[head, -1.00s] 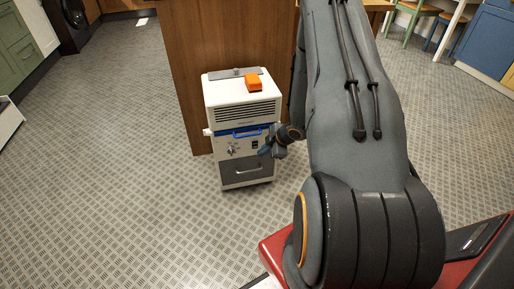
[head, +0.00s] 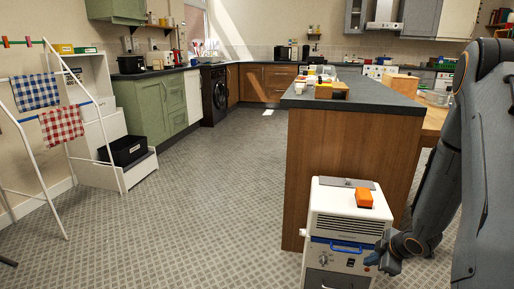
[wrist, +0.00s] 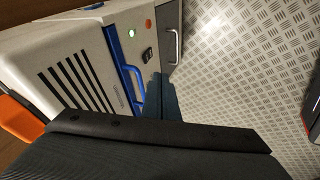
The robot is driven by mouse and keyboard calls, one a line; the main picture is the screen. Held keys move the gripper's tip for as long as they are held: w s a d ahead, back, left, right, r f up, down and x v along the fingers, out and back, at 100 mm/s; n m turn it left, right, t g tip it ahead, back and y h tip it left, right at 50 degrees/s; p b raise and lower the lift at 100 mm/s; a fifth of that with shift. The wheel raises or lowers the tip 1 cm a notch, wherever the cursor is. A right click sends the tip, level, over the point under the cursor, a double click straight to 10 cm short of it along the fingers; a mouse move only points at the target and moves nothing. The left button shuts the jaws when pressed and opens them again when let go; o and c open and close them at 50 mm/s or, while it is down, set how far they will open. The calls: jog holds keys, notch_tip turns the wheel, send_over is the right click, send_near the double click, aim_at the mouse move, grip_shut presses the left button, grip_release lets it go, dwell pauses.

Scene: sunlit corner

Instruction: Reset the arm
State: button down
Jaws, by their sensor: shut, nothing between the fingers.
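My gripper (head: 376,260) is at the lower right of the head view, at the front right of a white appliance (head: 330,213). Its fingers are shut with nothing between them. In the wrist view the dark body of my gripper fills the bottom, and the blue fingertips (wrist: 160,97) show in front of the appliance (wrist: 65,68). They look close to its blue handle (wrist: 124,68); I cannot tell if they touch. A green light and a dark switch show on the appliance's front. An orange block (head: 364,198) lies on its top.
A wooden island (head: 345,150) stands directly behind the appliance. The floor (head: 200,200) between is clear.

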jog(key=s+a+r+m+g+h, duration=0.1)
jog(key=s+a+r+m+h, duration=0.15)
jog(key=a+r, duration=0.6)
jog(key=s+a+r+m+g+h, duration=0.1)
jog(key=s+a+r+m, duration=0.15)
jog(key=a+r, duration=0.65)
jog(key=s+a+r+m+g+y, duration=0.1)
jog(key=s+a+r+m, duration=0.1)
jog(key=s+a+r, duration=0.4)
jog(key=s+a+r+m+g+y+p, duration=0.1)
jog(key=s+a+r+g, duration=0.2)
jog(key=s, duration=0.5)
jog(key=s+a+r+m+y, duration=0.1)
jog(key=s+a+r+m, duration=0.1)
jog(key=s+a+r, duration=0.45)
jog(key=s+d+r+m+p, duration=0.1)
jog(key=d+r+p, duration=0.8)
jog(key=p, duration=1)
jog(key=shift+d+r+m+h+p, duration=0.25)
jog(key=shift+d+m+h+p, duration=0.2)
jog(key=shift+d+m, duration=0.5)
